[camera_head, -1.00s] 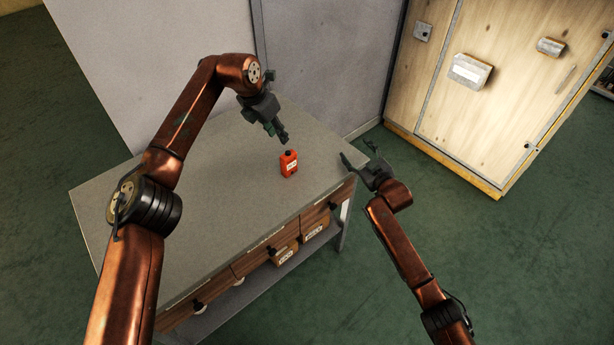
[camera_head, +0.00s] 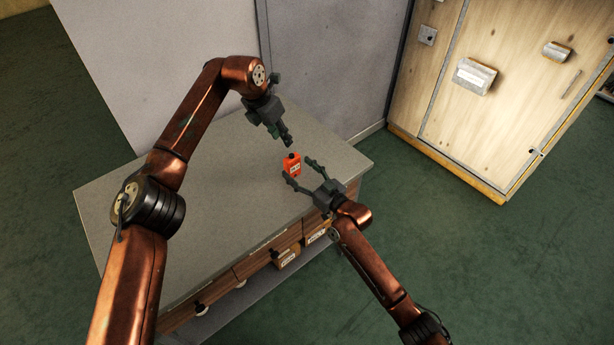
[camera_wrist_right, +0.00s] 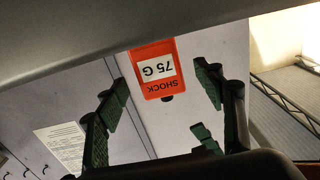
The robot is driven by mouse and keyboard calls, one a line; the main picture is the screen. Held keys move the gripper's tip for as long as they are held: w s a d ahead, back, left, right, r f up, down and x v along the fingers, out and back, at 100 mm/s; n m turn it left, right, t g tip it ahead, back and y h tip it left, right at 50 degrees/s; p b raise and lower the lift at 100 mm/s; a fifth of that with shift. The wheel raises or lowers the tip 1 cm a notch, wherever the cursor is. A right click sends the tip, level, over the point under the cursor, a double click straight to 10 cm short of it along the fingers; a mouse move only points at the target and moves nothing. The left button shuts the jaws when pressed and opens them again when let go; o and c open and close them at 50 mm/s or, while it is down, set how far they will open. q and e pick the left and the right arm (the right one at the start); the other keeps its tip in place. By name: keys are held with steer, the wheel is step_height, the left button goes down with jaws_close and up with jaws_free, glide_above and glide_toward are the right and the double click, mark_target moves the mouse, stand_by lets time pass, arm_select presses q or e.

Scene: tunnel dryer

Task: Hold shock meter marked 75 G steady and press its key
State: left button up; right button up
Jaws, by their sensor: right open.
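The shock meter (camera_head: 292,168) is a small orange-red box with a white label and a dark key on top. It stands upright on the grey bench top. In the right wrist view the meter (camera_wrist_right: 152,58) appears upside down, and its label reads SHOCK 75 G. My right gripper (camera_head: 299,172) is open at the meter's near right side. Its fingers reach toward the meter without visibly gripping it. My left gripper (camera_head: 288,142) hangs just above the meter with its fingers together, pointing down near the key. A green finger, probably the left one, shows in the right wrist view.
The grey bench (camera_head: 210,215) is otherwise clear, with drawers (camera_head: 250,262) and boxes below its front edge. A grey wall (camera_head: 160,70) stands behind the bench. A wooden cabinet (camera_head: 500,100) with metal fittings stands at the right. Green floor is free between them.

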steer(key=shift+x, duration=1.2)
steer(key=shift+c, duration=0.5)
steer(key=c, duration=1.1)
arm_select(q)
jaws_close()
arm_select(e)
steer(key=shift+c, duration=0.4)
